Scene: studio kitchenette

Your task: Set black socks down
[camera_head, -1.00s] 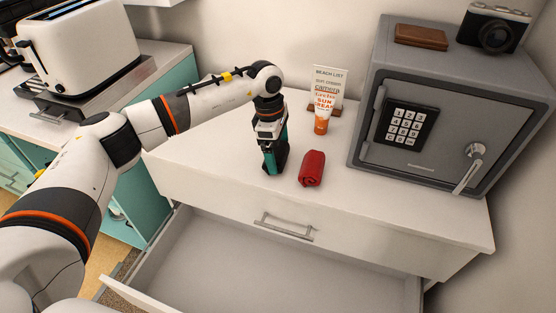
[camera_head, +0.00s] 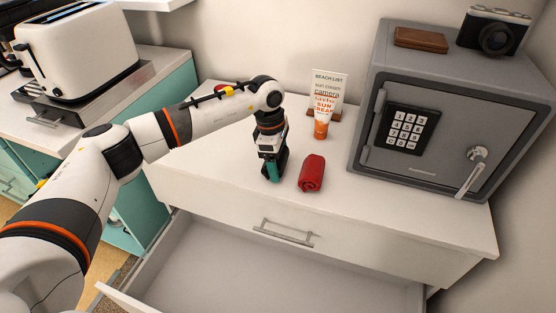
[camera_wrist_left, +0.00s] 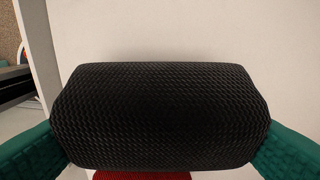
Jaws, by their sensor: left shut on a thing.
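The black socks (camera_wrist_left: 160,115) are a dark, ribbed roll that fills the middle of the left wrist view. My left gripper (camera_head: 272,172) is shut on them, with a teal finger at each end of the roll in the wrist view. In the head view the gripper points down at the white dresser top (camera_head: 225,155), just left of a red rolled cloth (camera_head: 311,173). The socks are mostly hidden by the gripper there. I cannot tell whether they touch the top. My right gripper is not in view.
A grey safe (camera_head: 455,120) stands at the right, with a brown wallet (camera_head: 421,38) and camera (camera_head: 494,31) on it. The drawer (camera_head: 270,265) below is open and looks empty.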

